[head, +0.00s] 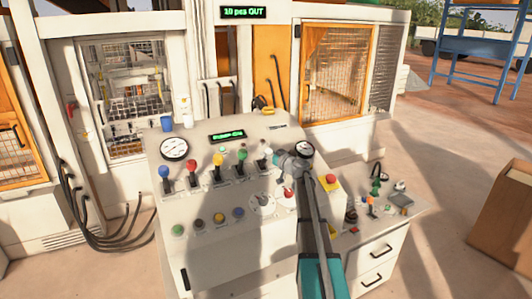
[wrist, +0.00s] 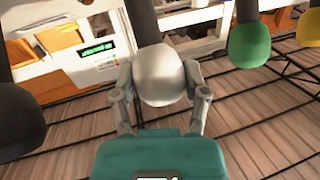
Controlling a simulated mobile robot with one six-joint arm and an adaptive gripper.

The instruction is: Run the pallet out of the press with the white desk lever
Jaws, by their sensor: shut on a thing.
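The press (head: 130,95) stands behind the desk, with a mesh window. I cannot make out the pallet in either view.
A green lever (head: 242,155) stands close to the left, with yellow (head: 217,159), red (head: 192,166) and blue (head: 164,172) levers beyond. A dark knob (wrist: 15,122) is near in the wrist view. A red button (head: 329,181) lies right. A sign (head: 243,12) reads "10 pcs OUT".

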